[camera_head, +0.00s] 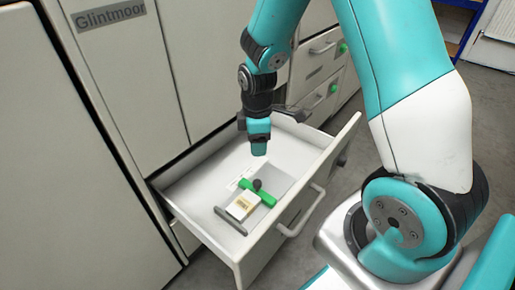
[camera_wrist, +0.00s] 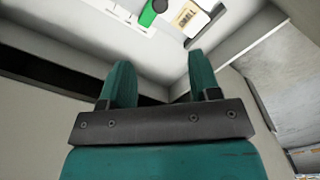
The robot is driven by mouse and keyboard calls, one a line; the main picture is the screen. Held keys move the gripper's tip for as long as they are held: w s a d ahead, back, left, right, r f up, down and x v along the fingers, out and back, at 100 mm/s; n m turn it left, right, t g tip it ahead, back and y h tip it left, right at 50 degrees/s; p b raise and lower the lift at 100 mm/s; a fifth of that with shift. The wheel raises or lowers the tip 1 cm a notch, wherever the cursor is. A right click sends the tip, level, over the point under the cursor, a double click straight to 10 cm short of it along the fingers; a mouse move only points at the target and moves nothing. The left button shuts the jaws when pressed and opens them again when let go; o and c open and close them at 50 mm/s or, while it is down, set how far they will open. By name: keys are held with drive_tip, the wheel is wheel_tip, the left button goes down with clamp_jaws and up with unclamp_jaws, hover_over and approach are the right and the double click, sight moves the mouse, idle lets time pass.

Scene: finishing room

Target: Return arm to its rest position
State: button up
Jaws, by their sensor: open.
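My gripper (camera_head: 259,147) hangs over the open drawer in the head view, fingers pointing down. In the wrist view my gripper (camera_wrist: 160,80) shows two teal fingers well apart with nothing between them. My teal and white arm comes in from the right side of the head view. The gripper is apart from the things in the drawer below it.
The pulled-out drawer (camera_head: 190,182) holds a green and black item (camera_head: 262,194) and a small labelled box (camera_head: 243,206). The labelled box also shows in the wrist view (camera_wrist: 186,17). The drawer front has a handle (camera_head: 302,215). Tall cabinets (camera_head: 70,150) stand at the left.

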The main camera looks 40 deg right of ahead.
drive_tip(key=shift+r, duration=0.3)
drive_tip(key=shift+a, duration=0.1)
drive_tip(key=s+a+r+m+y, duration=0.4)
drive_tip(key=s+a+r+m, duration=0.1)
drive_tip(key=s+a+r, duration=1.25)
wheel_tip(320, 180, up, 28)
drive_tip(key=s+d+p, duration=0.1)
drive_tip(key=p, duration=2.5)
drive_tip(key=shift+d+f, duration=0.25)
drive_tip(key=shift+d, duration=0.05)
drive_tip(key=shift+s, duration=0.1)
